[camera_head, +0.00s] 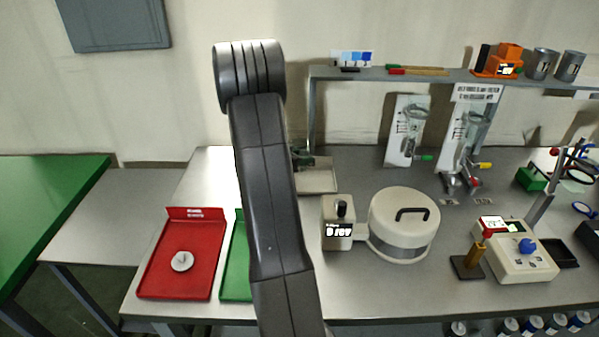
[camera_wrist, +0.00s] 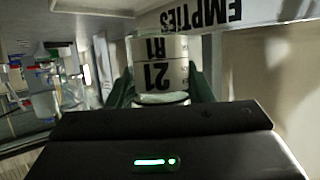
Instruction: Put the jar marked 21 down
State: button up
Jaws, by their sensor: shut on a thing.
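The jar marked 21 (camera_wrist: 160,68) is in the wrist view, a clear jar with a white label reading "21 R1", which appears upside down there. My gripper (camera_wrist: 161,88) has its dark green fingers on both sides of the jar and is shut on it. A pale strip marked "EMPTIES" (camera_wrist: 205,17), also upside down, is close behind the jar at the top of the wrist view. I cannot tell whether the jar touches any surface. In the head view my own arm hides the gripper and the jar.
On the grey bench stand a red tray (camera_head: 155,270) with a white disc (camera_head: 182,261), a partly hidden green tray (camera_head: 236,285), a round white lidded device (camera_head: 404,240) and a beige instrument (camera_head: 520,262). A raised shelf (camera_head: 345,74) runs along the back right.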

jog(key=shift+f, duration=2.65)
jog(key=shift+f, duration=0.2)
jog(key=o, duration=1.1)
jog(key=shift+r, duration=0.1)
jog(key=shift+s+a+r, duration=0.1)
jog(key=shift+r, duration=0.05)
jog(key=v, duration=0.7)
jog(key=shift+s+a+b, duration=0.1)
jog(key=shift+s+b, duration=0.05)
jog(key=shift+b, duration=0.25)
